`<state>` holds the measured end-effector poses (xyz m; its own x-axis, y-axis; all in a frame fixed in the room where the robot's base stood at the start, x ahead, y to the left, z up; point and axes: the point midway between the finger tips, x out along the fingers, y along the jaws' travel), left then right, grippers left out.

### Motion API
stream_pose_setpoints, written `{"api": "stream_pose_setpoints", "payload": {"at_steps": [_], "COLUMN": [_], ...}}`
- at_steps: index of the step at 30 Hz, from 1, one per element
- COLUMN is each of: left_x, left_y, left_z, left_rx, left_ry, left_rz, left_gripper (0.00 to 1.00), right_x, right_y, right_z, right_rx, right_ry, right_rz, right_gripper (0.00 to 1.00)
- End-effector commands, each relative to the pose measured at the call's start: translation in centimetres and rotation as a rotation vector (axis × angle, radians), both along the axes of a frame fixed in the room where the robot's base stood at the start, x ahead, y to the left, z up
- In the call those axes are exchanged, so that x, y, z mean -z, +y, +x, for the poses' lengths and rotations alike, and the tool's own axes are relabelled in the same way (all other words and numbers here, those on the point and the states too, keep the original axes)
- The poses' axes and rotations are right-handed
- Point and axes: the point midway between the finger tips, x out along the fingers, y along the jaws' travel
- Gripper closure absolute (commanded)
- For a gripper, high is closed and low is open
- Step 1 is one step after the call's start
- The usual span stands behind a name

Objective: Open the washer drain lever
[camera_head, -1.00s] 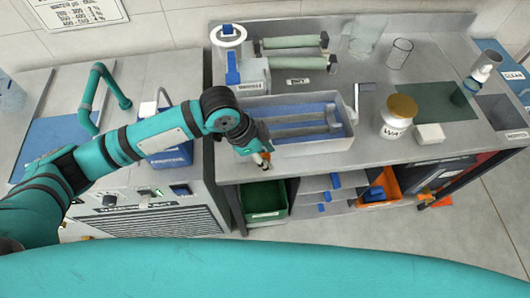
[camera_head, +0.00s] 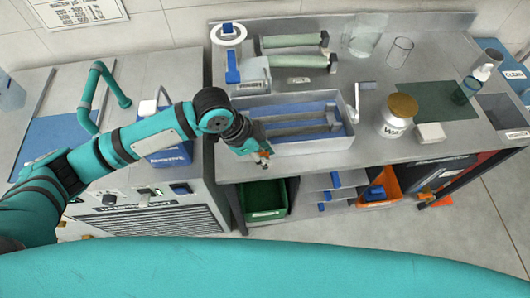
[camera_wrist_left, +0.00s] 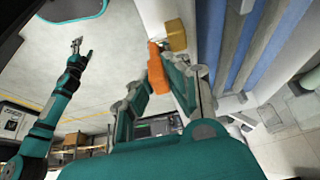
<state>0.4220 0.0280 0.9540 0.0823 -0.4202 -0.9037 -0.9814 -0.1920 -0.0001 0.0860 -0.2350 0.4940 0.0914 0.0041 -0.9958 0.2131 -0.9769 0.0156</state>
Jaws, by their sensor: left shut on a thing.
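The washer is a grey trough (camera_head: 335,143) with a blue inside and grey bars, on the right-hand bench. The orange drain lever (camera_wrist_left: 157,68) sits beside a brass-coloured fitting (camera_wrist_left: 175,35) on the trough's outer wall in the left wrist view. My left gripper (camera_head: 263,158) is at the trough's front left corner, with its fingers closed around the lever. In the head view the hand hides most of the lever. My right gripper (camera_wrist_left: 77,46) shows small and far off in the left wrist view, away from the washer; its opening is unclear.
A white jar with a gold lid (camera_head: 398,113) and a white block (camera_head: 430,134) stand right of the trough. Two green rollers (camera_head: 292,52) lie behind it. A green bin (camera_head: 264,200) is below the bench edge. Floor in front is clear.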

Motion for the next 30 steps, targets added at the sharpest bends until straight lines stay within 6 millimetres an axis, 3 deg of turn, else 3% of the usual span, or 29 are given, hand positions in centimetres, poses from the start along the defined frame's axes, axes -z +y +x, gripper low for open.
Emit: {"api": "stream_pose_setpoints", "payload": {"at_steps": [7,11,24,30], "left_x": [0.6,1.1,2.3,2.3], "left_y": [1.1,1.8,3.3,3.7], "left_z": [-0.2,-0.3,-0.6,-0.6], "left_rx": [-0.005,-0.005,-0.002,-0.002], "left_ry": [-0.028,-0.053,-0.121,-0.139], "left_rz": [-0.156,-0.271,-0.6,-0.69], "left_gripper": [1.0,1.0,1.0,1.0], "right_x": [1.5,3.3,12.3,15.5], "right_y": [0.0,0.0,0.0,0.0], "right_z": [0.0,0.0,0.0,0.0], "right_rx": [0.0,0.0,0.0,0.0], "right_ry": [0.0,0.0,0.0,0.0], "right_rz": [0.0,0.0,0.0,0.0], "right_gripper": [0.36,0.36,0.36,0.36]}}
